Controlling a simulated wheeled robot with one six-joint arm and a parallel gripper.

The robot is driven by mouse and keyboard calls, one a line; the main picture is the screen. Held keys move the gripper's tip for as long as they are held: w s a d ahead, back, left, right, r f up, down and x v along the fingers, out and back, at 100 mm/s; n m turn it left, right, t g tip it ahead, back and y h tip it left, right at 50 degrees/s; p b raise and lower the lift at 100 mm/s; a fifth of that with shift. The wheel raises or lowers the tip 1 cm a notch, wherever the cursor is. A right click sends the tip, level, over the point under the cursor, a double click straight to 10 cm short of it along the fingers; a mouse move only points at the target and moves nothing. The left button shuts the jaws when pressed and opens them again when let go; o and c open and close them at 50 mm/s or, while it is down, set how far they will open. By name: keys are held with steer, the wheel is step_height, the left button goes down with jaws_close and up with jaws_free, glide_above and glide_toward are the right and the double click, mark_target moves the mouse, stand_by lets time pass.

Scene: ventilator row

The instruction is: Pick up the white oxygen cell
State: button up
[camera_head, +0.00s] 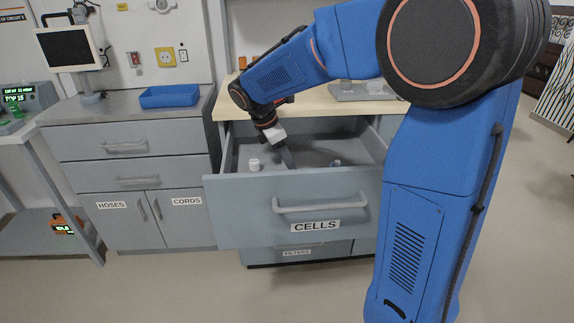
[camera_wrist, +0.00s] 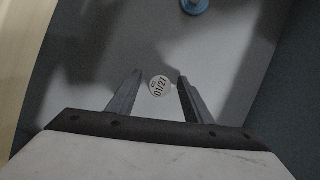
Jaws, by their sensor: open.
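A small white cell (camera_head: 254,165) stands upright in the open drawer marked CELLS (camera_head: 240,182), near its left front. My gripper (camera_head: 288,161) reaches down into this drawer, to the right of that cell and apart from it. In the wrist view its two fingers (camera_wrist: 157,80) are spread, with nothing clamped. The drawer front hides part of the drawer floor.
A small bluish item (camera_head: 335,163) sits farther right in the drawer; a blue piece (camera_wrist: 194,5) is at the wrist view's top edge. The wooden counter (camera_head: 312,101) lies behind the drawer. A blue tray (camera_head: 169,96) stands on the left counter.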

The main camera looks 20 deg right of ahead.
steer(key=c, duration=1.1)
